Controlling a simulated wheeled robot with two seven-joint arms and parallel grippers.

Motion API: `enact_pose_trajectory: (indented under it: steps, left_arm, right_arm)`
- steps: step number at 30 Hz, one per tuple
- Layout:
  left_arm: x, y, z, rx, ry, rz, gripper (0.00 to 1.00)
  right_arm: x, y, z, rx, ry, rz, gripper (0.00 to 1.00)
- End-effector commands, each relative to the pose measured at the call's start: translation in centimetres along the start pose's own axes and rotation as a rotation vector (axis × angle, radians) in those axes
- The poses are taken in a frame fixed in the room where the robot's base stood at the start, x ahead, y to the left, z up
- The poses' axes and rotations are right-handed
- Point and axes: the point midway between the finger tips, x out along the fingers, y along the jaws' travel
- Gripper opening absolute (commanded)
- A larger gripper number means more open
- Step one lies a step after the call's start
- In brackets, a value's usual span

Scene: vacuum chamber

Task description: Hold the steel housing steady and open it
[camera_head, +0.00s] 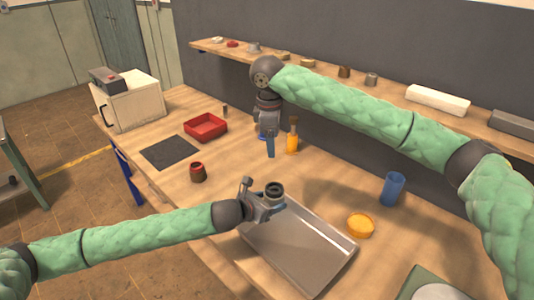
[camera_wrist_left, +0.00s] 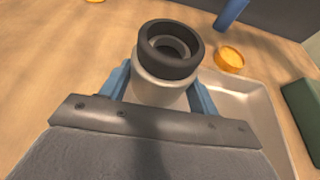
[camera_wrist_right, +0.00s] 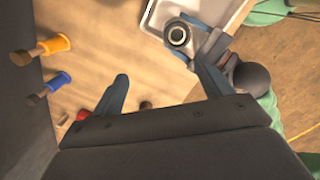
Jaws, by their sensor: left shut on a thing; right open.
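The steel housing (camera_wrist_left: 160,88) is a pale grey cylinder with a dark ring-shaped cap (camera_wrist_left: 170,50) on top. In the right wrist view the cap (camera_wrist_right: 178,36) shows from above. My right gripper (camera_head: 270,146) is open and empty, fingers pointing down, behind and above the housing and apart from it.
A dark red cup (camera_head: 198,173), a black mat (camera_head: 168,153) and a red bin (camera_head: 206,126) are to the left. An orange dish (camera_head: 361,226) and blue cup (camera_head: 392,188) stand right of the tray. A shelf (camera_head: 318,72) runs behind.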

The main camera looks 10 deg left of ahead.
Motion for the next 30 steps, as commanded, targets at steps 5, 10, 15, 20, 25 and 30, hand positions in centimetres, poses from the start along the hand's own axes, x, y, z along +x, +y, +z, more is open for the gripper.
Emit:
enact_pose_trajectory:
  steps: [5, 10, 15, 20, 25, 30]
  left_arm:
    - [0.0, 0.0, 0.1, 0.0, -0.002, 0.0, 0.14]
    - [0.0, 0.0, 0.1, 0.0, -0.002, 0.0, 0.14]
    - [0.0, 0.0, 0.1, 0.0, -0.002, 0.0, 0.14]
    - [0.0, 0.0, 0.1, 0.0, -0.002, 0.0, 0.14]
    - [0.0, 0.0, 0.1, 0.001, -0.002, 0.0, 0.14]
    - [0.0, 0.0, 0.1, 0.0, -0.002, 0.0, 0.14]
  right_arm:
    - [2.3, -2.7, -1.2, -0.085, -0.066, -0.036, 0.78]
    - [3.4, -3.4, -1.4, -0.107, -0.084, -0.047, 0.78]
    - [5.3, -3.5, -1.2, -0.106, -0.083, -0.047, 0.78]
    - [7.9, -3.5, -1.0, -0.105, -0.083, -0.047, 0.78]
    - [10.6, -3.6, -0.7, -0.104, -0.082, -0.047, 0.78]
    - [12.8, -3.7, -0.6, -0.104, -0.082, -0.046, 0.78]
